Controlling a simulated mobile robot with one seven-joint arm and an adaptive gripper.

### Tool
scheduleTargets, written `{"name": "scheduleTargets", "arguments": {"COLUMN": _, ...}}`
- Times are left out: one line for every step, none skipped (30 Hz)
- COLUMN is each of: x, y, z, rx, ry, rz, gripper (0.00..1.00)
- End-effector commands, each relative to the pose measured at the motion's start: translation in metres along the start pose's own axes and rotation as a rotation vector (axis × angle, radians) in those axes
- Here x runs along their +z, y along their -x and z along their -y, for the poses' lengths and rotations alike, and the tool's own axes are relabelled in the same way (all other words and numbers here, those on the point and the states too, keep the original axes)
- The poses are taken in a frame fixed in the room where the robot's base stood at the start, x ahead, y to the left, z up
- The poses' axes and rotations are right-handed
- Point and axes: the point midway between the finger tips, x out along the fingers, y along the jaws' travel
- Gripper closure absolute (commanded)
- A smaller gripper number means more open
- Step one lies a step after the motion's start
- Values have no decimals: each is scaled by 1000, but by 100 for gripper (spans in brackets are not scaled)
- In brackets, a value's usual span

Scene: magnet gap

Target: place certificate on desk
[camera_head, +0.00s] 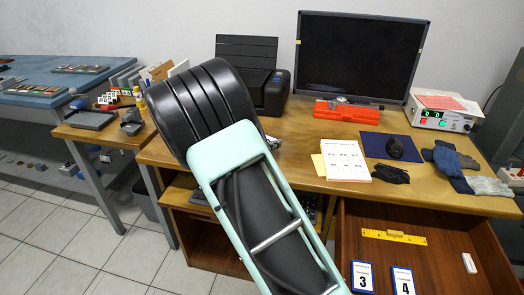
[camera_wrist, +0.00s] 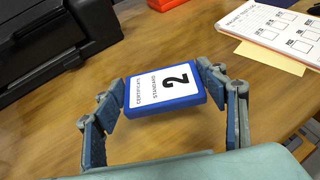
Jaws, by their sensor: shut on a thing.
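In the wrist view, my gripper (camera_wrist: 164,94) is shut on a certificate (camera_wrist: 163,90), a blue-edged white block marked "CERTIFICATE STANDARD 2". The certificate lies between the two fingers above the brown desktop; whether it touches the surface I cannot tell. The wooden desk (camera_head: 300,141) spans the middle of the head view, and its bare top (camera_wrist: 170,45) shows in the wrist view. In the head view my own arm covers the left part of the desk and hides the gripper and the certificate.
A black printer (camera_head: 248,65) and a monitor (camera_head: 360,55) stand at the desk's back. The open drawer (camera_head: 440,262) holds blocks marked 3 (camera_head: 362,276) and 4 (camera_head: 403,281).

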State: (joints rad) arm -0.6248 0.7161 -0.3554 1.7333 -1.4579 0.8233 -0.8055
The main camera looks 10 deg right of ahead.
Motion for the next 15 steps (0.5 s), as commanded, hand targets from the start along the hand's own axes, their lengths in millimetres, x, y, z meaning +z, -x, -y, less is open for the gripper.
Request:
{"name": "scheduleTargets", "arguments": {"x": -2, "y": -2, "z": -2, "rx": 0, "ry": 0, "rz": 0, "gripper": 58}}
{"name": "scheduleTargets", "arguments": {"x": -3, "y": -3, "z": -2, "rx": 0, "ry": 0, "rz": 0, "gripper": 58}}
{"name": "scheduleTargets", "arguments": {"x": -4, "y": -4, "z": -3, "rx": 0, "ry": 0, "rz": 0, "gripper": 58}}
{"name": "scheduleTargets", "arguments": {"x": -5, "y": -5, "z": -4, "rx": 0, "ry": 0, "rz": 0, "gripper": 58}}
{"name": "scheduleTargets", "arguments": {"x": -6, "y": -7, "z": -5, "rx": 0, "ry": 0, "rz": 0, "gripper": 58}}
{"name": "scheduleTargets", "arguments": {"x": -9, "y": -10, "z": -7, "rx": 1, "ry": 0, "rz": 0, "gripper": 58}}
{"name": "scheduleTargets", "arguments": {"x": -12, "y": -12, "z": -9, "rx": 1, "ry": 1, "rz": 0, "gripper": 58}}
{"name": "scheduleTargets", "arguments": {"x": -16, "y": -15, "z": -10, "rx": 0, "ry": 3, "rz": -1, "gripper": 58}}
{"name": "scheduleTargets", "arguments": {"x": -24, "y": -17, "z": -9, "rx": 0, "ry": 4, "rz": -1, "gripper": 58}}
{"name": "scheduleTargets", "arguments": {"x": -28, "y": -19, "z": -9, "rx": 0, "ry": 4, "rz": -1, "gripper": 58}}
{"name": "scheduleTargets", "arguments": {"x": -33, "y": -21, "z": -9, "rx": 0, "ry": 3, "rz": -1, "gripper": 58}}
{"name": "scheduleTargets", "arguments": {"x": -36, "y": -22, "z": -9, "rx": 0, "ry": 3, "rz": -1, "gripper": 58}}
{"name": "scheduleTargets", "arguments": {"x": -38, "y": -23, "z": -9, "rx": 1, "ry": 3, "rz": 0, "gripper": 58}}
{"name": "scheduleTargets", "arguments": {"x": -38, "y": -23, "z": -9, "rx": 1, "ry": 2, "rz": 0, "gripper": 58}}
{"name": "scheduleTargets", "arguments": {"x": -38, "y": -23, "z": -9, "rx": 1, "ry": 0, "rz": 1, "gripper": 58}}
